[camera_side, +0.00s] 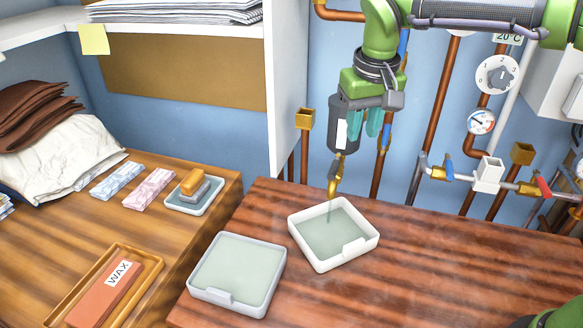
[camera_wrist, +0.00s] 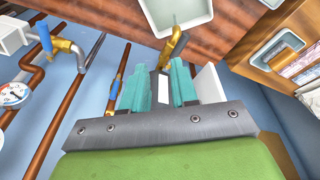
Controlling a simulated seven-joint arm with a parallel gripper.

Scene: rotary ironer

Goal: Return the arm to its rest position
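My gripper (camera_side: 369,132) hangs below my green arm near the blue wall, above the back of the reddish wooden counter. Its teal fingers are apart with a gap between them. A dark grey cylinder with a white label (camera_side: 342,125) and a brass spout (camera_side: 335,178) shows right beside the fingers; I cannot tell whether they touch. In the wrist view my gripper (camera_wrist: 161,75) shows both teal fingers apart, with the brass spout (camera_wrist: 173,44) beyond them. No rest position is marked in view.
A white tray (camera_side: 369,247) lies below the spout, and a second white tray (camera_side: 227,309) stands front left. Pipes, valves and a gauge (camera_side: 481,121) line the wall at right. A white shelf panel (camera_side: 287,80) stands left of my gripper.

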